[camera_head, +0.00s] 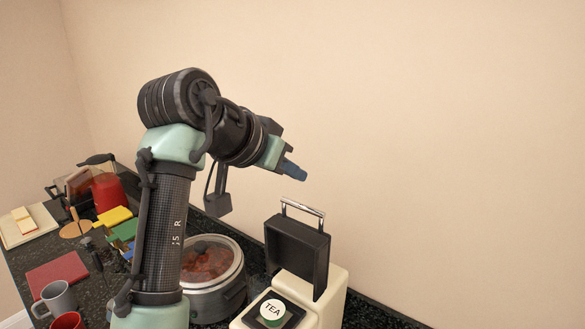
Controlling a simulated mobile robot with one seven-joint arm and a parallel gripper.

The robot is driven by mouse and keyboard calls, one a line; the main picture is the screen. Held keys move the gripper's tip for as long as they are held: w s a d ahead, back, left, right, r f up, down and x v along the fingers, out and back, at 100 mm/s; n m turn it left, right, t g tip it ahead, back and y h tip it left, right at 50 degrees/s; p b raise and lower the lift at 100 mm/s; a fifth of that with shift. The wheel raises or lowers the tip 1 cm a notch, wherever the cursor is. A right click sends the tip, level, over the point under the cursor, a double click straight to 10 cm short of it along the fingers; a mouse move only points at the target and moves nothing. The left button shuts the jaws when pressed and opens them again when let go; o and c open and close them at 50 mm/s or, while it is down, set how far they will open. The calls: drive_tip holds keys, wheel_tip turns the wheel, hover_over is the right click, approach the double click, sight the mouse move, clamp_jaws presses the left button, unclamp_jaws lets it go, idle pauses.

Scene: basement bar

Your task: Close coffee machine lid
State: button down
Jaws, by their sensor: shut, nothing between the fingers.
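The coffee machine (329,298) is cream-coloured and stands on the dark counter at the lower middle, cut off by the bottom edge. Its black lid (297,250) is open and stands upright, with a metal handle (302,208) on its top edge. A round pod marked TEA (272,310) sits in the black opening in front of the lid. My gripper (296,171) is shut and empty. In the picture it appears above the lid, to the upper left of the handle, and touches nothing. Its exact distance from the lid cannot be told.
A round pot with a glass lid (213,267) and red contents stands left of the machine, partly behind my arm. The wall behind is bare.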

sight(301, 204)
drive_tip(key=f+p, duration=0.1)
drive_tip(key=f, duration=0.1)
drive_tip(key=w+d+f+p, duration=0.1)
drive_tip(key=f+p, duration=0.1)
drive_tip(key=w+f+p, duration=0.1)
drive_tip(key=p, duration=0.1)
drive_tip(key=shift+d+f, duration=0.2)
drive_tip(key=shift+f, duration=0.2)
drive_tip(key=shift+f+b, duration=0.15)
drive_tip(key=shift+b, duration=0.15)
